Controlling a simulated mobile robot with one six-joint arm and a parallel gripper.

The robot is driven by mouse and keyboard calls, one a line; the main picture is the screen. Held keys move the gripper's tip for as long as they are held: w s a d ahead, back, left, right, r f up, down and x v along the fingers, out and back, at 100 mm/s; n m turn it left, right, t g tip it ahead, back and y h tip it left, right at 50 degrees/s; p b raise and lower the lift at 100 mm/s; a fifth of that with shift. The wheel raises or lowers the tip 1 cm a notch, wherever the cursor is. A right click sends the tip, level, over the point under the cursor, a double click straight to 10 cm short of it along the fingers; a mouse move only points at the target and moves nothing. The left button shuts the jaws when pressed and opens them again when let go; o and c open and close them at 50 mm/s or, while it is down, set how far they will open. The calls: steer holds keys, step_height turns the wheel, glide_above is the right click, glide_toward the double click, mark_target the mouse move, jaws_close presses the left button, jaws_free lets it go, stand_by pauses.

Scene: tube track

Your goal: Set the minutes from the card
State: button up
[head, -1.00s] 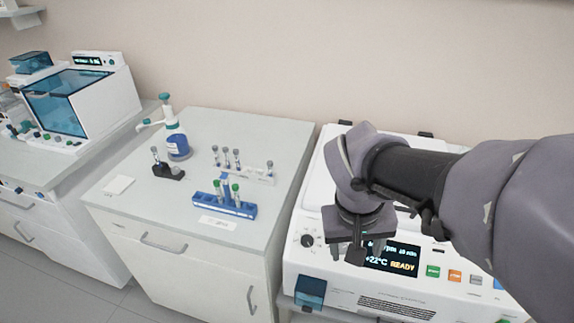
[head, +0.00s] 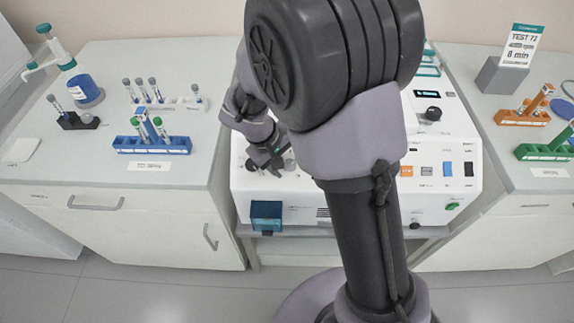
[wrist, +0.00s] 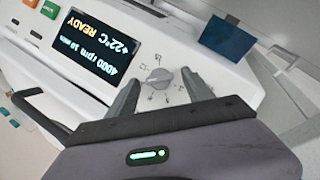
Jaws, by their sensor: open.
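The card (head: 519,45) stands upright on a grey block at the far right in the head view; it reads TEST 72 and 8 min. The white machine's display (wrist: 97,47) in the wrist view reads 4000 rpm, what looks like 10 min, +22°C and READY. A grey knob (wrist: 158,81) sits on the front panel beside the display. My gripper (head: 272,166) is at the left part of that panel. In the wrist view its open fingers lie on either side of the knob, with no clear contact. My arm hides the display in the head view.
A blue box (head: 266,214) sticks out low on the machine's front left. Tube racks (head: 152,146) stand on the left counter, and orange and green racks (head: 545,151) on the right one.

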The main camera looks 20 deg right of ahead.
steer(key=shift+d+f, duration=0.1)
steer(key=shift+f, duration=0.15)
steer(key=shift+c, duration=0.4)
jaws_close()
steer(key=n+h+b, duration=0.1)
steer(key=n, duration=0.1)
steer(key=n+t+h+b, duration=0.1)
steer(key=n, duration=0.1)
steer(key=shift+a+f, duration=0.15)
steer(key=shift+a, duration=0.05)
steer(key=shift+s+n+t+h+b, duration=0.1)
steer(key=shift+n+t+h+b, duration=0.3)
steer(key=shift+n, duration=0.7)
steer(key=shift+s+n+t+h+b, duration=0.15)
steer(key=shift+n+t+b, duration=0.35)
steer(key=shift+n, duration=0.6)
